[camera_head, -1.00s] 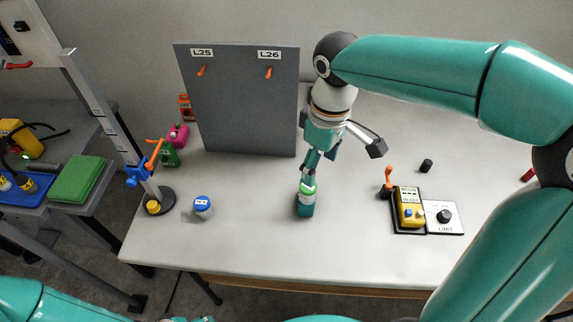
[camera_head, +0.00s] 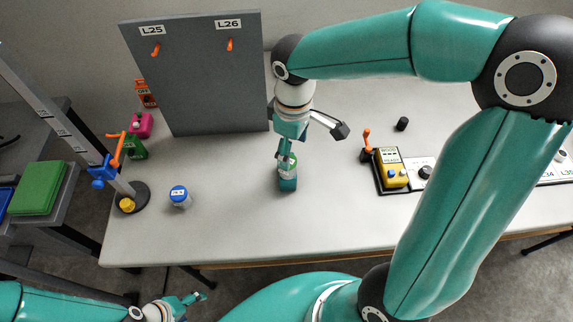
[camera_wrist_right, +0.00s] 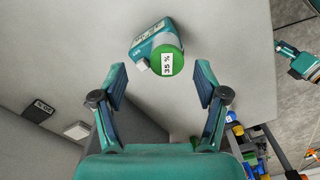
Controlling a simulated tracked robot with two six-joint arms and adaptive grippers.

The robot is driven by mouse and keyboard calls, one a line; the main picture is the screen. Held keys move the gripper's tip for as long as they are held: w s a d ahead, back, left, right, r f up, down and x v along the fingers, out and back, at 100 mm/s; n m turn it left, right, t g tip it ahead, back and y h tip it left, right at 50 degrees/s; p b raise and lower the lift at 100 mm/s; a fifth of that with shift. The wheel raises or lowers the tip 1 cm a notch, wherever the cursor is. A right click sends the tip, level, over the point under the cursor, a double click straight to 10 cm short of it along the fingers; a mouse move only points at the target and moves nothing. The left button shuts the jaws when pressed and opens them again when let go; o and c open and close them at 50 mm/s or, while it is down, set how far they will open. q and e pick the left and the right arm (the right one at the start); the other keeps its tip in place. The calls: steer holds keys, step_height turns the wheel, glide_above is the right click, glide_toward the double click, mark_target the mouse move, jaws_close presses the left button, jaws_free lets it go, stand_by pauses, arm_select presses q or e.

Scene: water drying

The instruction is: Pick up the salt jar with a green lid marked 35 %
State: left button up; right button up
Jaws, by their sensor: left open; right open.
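The salt jar has a green lid (camera_wrist_right: 172,60) with a white label reading 35 %. In the head view the jar (camera_head: 287,168) stands at the middle of the table, partly hidden by my right gripper. A teal block with lettering (camera_wrist_right: 150,38) is against or under the jar; I cannot tell which. My right gripper (camera_head: 288,155) is directly above the jar, pointing down. In the right wrist view its fingers (camera_wrist_right: 160,75) are spread wide, with the lid between and slightly beyond the tips, not touching. My left gripper (camera_head: 192,300) is open and empty at the lower left, in front of the table.
A blue-lidded jar (camera_head: 180,196) stands to the left on the table. A stand with an orange clamp (camera_head: 117,150) is further left. A grey panel (camera_head: 195,80) rises behind. A yellow meter (camera_head: 390,170) lies right. The table between the two jars is clear.

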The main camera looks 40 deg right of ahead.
steer(key=shift+w+a+f, duration=0.1)
steer(key=shift+a+f, duration=0.05)
steer(key=shift+f, duration=0.8)
steer(key=shift+w+a+f, duration=0.1)
steer(key=shift+a+f, duration=0.1)
steer(key=shift+f, duration=0.8)
steer(key=shift+a+f, duration=0.15)
steer(key=shift+f, duration=0.8)
steer(key=shift+c, duration=0.2)
steer(key=c, duration=1.1)
steer(key=shift+r, duration=0.15)
